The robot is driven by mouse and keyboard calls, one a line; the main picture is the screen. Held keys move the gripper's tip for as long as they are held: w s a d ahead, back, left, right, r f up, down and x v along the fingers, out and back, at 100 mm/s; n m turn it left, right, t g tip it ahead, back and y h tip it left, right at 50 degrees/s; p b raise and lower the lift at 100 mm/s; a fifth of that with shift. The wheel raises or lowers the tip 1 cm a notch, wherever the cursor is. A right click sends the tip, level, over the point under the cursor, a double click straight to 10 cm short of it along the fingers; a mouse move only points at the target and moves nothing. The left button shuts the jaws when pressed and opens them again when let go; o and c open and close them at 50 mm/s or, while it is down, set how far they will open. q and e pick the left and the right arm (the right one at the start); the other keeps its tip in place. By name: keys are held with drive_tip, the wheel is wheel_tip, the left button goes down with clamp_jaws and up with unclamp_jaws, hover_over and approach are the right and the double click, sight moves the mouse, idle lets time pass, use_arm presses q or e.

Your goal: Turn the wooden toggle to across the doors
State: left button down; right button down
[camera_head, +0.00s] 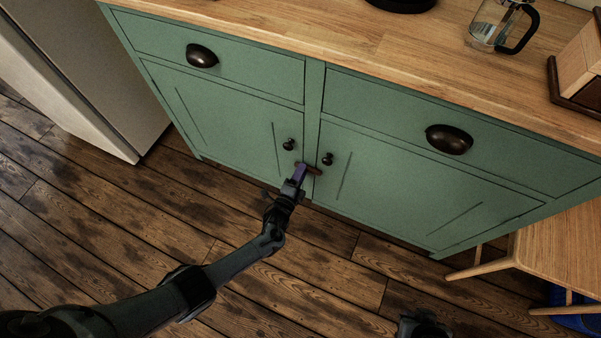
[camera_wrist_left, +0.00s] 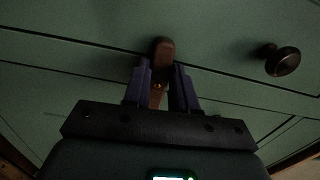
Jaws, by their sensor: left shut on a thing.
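The wooden toggle (camera_head: 314,170) is a small reddish-brown bar at the seam between the two green lower doors, just below their dark knobs. In the head view it lies roughly level, with its right end over the right door. My left gripper (camera_head: 299,173) is shut on the toggle, and its purple fingers hide part of it. In the left wrist view the toggle (camera_wrist_left: 162,50) stands between the fingers (camera_wrist_left: 164,85), its rounded end past their tips. A dark part of my right arm (camera_head: 425,326) shows at the bottom edge; its fingers cannot be made out.
The left knob (camera_head: 288,144) and right knob (camera_head: 327,159) sit close above the gripper; one knob (camera_wrist_left: 284,61) shows in the wrist view. Drawers with cup handles (camera_head: 449,139) are above. A wooden stool (camera_head: 560,250) stands at right. The floor in front is clear.

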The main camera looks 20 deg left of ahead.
use_arm(q)
drive_tip(key=c, duration=0.9)
unclamp_jaws()
drive_tip(key=shift+w, duration=0.1)
drive_tip(key=s+p, duration=0.5)
drive_tip(key=s, duration=0.6)
drive_tip(key=shift+w+a, duration=0.1)
